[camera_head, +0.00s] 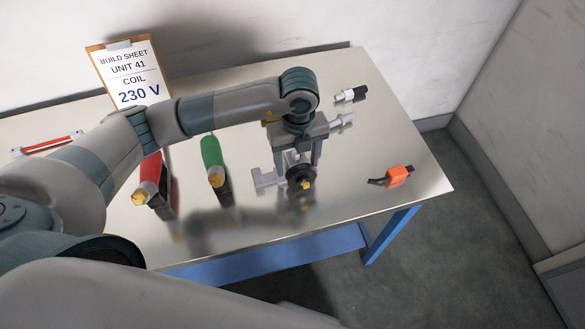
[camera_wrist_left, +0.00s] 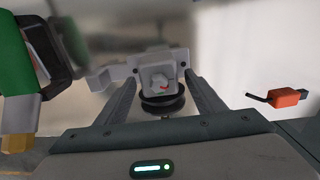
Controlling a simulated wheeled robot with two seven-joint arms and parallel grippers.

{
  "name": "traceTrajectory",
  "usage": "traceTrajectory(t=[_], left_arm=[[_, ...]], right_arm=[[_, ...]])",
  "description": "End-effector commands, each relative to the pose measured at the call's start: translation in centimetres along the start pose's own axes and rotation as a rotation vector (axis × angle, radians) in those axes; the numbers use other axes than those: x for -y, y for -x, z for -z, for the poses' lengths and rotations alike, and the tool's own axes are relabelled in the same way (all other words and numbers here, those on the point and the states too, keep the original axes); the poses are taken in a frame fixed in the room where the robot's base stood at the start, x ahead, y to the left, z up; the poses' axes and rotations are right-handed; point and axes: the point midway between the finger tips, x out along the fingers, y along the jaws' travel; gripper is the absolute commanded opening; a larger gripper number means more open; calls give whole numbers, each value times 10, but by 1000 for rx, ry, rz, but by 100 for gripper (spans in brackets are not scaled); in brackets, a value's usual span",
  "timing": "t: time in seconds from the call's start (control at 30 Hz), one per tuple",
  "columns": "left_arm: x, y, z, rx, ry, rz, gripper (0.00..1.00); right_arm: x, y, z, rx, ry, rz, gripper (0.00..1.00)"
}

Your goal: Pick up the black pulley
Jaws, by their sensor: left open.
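The black pulley (camera_head: 301,174) is at the middle-right of the metal table, by a light grey bracket-like part (camera_head: 266,180). In the left wrist view the pulley (camera_wrist_left: 162,103) shows as a dark grooved disc, with a pale block (camera_wrist_left: 156,70) beyond it carrying a small red mark. My left gripper (camera_head: 299,163) points down over the pulley, its fingers apart on either side. The wrist view shows the pulley between the open fingers (camera_wrist_left: 160,80); I cannot tell whether they touch it. My right gripper is not in view.
A green item (camera_head: 212,151) and a red item (camera_head: 151,167) with yellow ends lie left of the pulley. An orange connector (camera_head: 397,176) lies right, a black-and-white part (camera_head: 351,95) behind. A clipboard (camera_head: 128,75) reading "COIL 230 V" stands at the back.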

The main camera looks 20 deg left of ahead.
Motion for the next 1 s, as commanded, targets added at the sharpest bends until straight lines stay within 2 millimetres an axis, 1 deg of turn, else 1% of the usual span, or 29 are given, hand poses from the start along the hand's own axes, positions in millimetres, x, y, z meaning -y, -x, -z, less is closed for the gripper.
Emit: traceTrajectory(t=[0.17, 0.2, 0.27, 0.3, 0.37, 0.4, 0.43, 0.77, 0.87, 1.0], left_arm=[[0, 0, 0, 0, 0, 0, 62], [0, 0, 0, 0, 0, 0, 53], [0, 0, 0, 0, 0, 0, 39], [0, 0, 0, 0, 0, 0, 29], [0, 0, 0, 0, 0, 0, 15], [0, 0, 0, 0, 0, 0, 5], [0, 0, 0, 0, 0, 0, 0], [1, 3, 0, 1, 0, 3, 0], [1, 7, 0, 1, -1, 4, 0], [1, 17, -1, 2, -2, 5, 0]], right_arm=[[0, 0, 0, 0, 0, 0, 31], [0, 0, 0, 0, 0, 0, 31], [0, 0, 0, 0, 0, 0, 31], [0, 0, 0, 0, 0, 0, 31], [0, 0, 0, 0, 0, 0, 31], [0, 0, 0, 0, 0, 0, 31], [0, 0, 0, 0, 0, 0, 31], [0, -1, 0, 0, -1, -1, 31], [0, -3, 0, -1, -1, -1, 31], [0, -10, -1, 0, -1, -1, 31]])
